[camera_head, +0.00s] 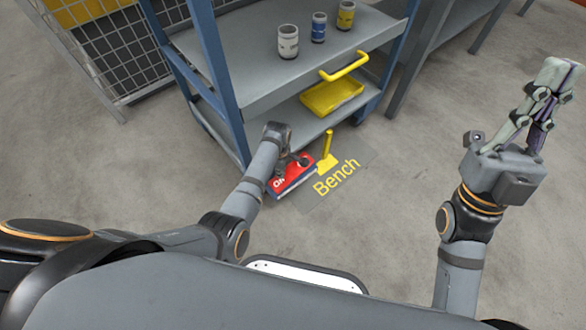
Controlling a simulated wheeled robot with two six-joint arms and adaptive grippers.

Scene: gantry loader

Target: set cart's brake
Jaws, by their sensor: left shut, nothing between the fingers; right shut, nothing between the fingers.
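The cart (228,62) has a blue frame and grey shelves, and stands at the upper middle of the head view. Low at its near corner is a red plate (290,176) with white letters; the first looks like an O and the rest is partly covered. A yellow upright lever (327,146) stands just right of the plate. My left gripper (302,161) is low over the red plate, left of the yellow lever; its fingers are hard to make out, and contact cannot be told. My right gripper (562,78) is raised at the far right, shut and empty, well away from the cart.
Several small cups, one of them grey (288,41), stand on the cart's top shelf. A yellow handle (346,66) sits above a yellow tray (331,97). A floor mark reads "Bench" (336,177). A wire cage (105,50) stands at left. Floor at right is clear.

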